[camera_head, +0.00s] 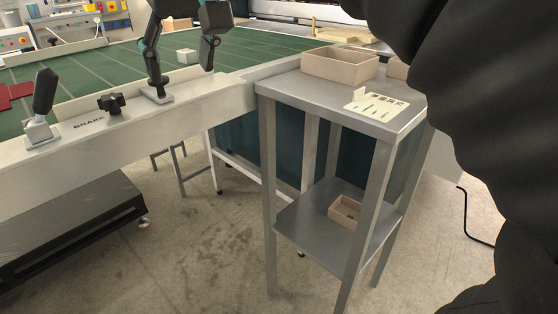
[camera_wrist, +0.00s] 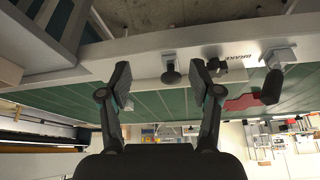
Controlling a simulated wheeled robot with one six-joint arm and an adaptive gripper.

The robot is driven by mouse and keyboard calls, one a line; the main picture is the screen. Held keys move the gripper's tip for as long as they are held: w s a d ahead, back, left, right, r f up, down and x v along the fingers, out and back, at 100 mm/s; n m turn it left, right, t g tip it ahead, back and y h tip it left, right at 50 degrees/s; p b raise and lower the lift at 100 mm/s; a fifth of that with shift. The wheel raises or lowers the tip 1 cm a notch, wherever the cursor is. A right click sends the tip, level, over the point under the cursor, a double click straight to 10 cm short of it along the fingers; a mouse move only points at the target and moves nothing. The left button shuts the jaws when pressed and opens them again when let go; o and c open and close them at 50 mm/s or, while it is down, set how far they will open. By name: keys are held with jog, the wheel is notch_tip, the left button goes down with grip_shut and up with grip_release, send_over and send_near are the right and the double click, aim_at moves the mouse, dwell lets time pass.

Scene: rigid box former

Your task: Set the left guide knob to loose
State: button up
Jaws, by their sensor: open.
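The white machine rail (camera_head: 75,140) carries several controls, and I cannot tell for sure which is the left guide knob. A dark star knob (camera_head: 110,103) stands beside the BRAKE lettering. A dark lever (camera_head: 44,92) stands upright on a pale block to its left. My gripper (camera_head: 184,72) is open and empty over the rail. Near its left finger is a pale mount (camera_head: 157,95), partly hidden. In the wrist view, a dark round knob (camera_wrist: 171,76) on a pale mount shows between the fingertips of my gripper (camera_wrist: 160,68); contact is not visible. The star knob is partly behind the right finger there.
A green table bed (camera_head: 245,50) lies behind the rail, with a small pale block (camera_head: 187,56) on it. A grey two-shelf stand (camera_head: 380,125) at right holds a wooden tray (camera_head: 340,68) and a printed card (camera_head: 377,104). Floor shows between rail and stand.

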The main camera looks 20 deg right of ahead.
jog(key=s+d+f+m, duration=0.1)
jog(key=d+f, duration=0.3)
jog(key=f, duration=0.4)
jog(key=s+d+f+m+h+b, duration=0.1)
jog(key=s+d+f, duration=0.3)
jog(key=f, duration=0.4)
jog(key=s+d+f+m+t+b, duration=0.1)
jog(key=s+d+f, duration=0.1)
jog(key=d+f, duration=0.3)
jog(key=shift+s+d+f, duration=0.25)
jog(key=shift+f, duration=1.45)
jog(key=shift+w, duration=0.1)
jog(key=s+d+f+m, duration=0.1)
jog(key=s+f, duration=0.3)
jog(key=f, duration=0.4)
jog(key=shift+s+d+f+h, duration=0.2)
jog(key=shift+d+h, duration=0.2)
jog(key=shift+d, duration=0.5)
